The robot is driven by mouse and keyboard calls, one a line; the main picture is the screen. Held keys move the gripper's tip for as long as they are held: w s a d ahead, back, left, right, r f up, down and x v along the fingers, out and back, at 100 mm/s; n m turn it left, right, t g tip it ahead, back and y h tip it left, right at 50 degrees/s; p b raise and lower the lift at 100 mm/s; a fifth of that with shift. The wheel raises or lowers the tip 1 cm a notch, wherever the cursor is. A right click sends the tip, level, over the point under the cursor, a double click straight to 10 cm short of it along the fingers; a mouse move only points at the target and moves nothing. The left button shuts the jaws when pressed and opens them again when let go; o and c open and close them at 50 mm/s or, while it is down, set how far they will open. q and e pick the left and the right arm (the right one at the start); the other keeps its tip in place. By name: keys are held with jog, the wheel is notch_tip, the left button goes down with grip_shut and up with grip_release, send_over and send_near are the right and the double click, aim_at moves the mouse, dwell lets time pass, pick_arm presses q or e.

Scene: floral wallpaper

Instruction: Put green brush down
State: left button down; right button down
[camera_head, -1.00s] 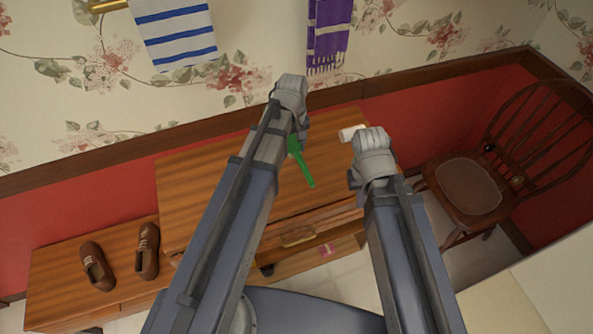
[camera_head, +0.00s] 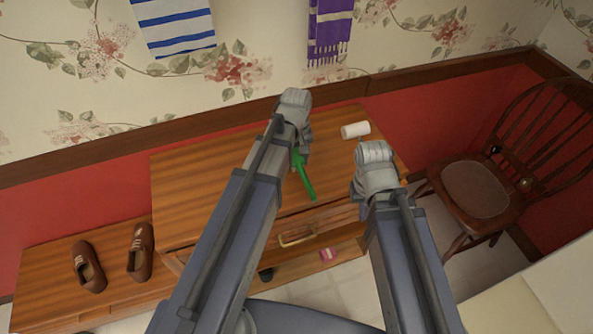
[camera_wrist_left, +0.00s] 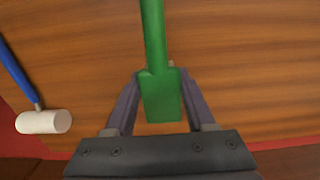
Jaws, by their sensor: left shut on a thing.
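The green brush (camera_head: 304,178) is over the wooden cabinet top, with its narrow end pointing toward the front edge in the head view. My left gripper (camera_head: 300,150) is shut on it; the arm hides part of the grip. In the left wrist view, the wide end of the green brush (camera_wrist_left: 161,95) sits between the two fingers of my left gripper (camera_wrist_left: 158,110). I cannot tell whether the brush touches the wood. My right gripper (camera_head: 374,165) is over the right part of the cabinet; its fingers are hidden behind the wrist.
The wooden cabinet (camera_head: 200,190) has bare top to the left. A white cylinder (camera_head: 355,130) lies at its back right; the left wrist view shows a white head (camera_wrist_left: 43,122) with a blue handle (camera_wrist_left: 15,70). Brown shoes (camera_head: 88,266) are on a lower bench. A chair (camera_head: 475,190) stands right.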

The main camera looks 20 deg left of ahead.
aim_at(296, 168)
pick_arm(q)
jog(key=shift+f+b, duration=1.75)
jog(key=shift+f, duration=0.05)
jog(key=shift+f, duration=0.15)
jog(key=shift+c, duration=1.2)
grip_release()
notch_tip(296, 168, up, 12)
jog(key=p, duration=1.2)
jog(key=shift+r, duration=0.2)
jog(key=s+d+m+y, duration=0.1)
jog(key=s+d+m, duration=0.8)
jog(key=s, duration=0.3)
jog(key=shift+s+d+m, duration=0.25)
jog(key=shift+s+m, duration=0.15)
jog(key=shift+m, duration=0.4)
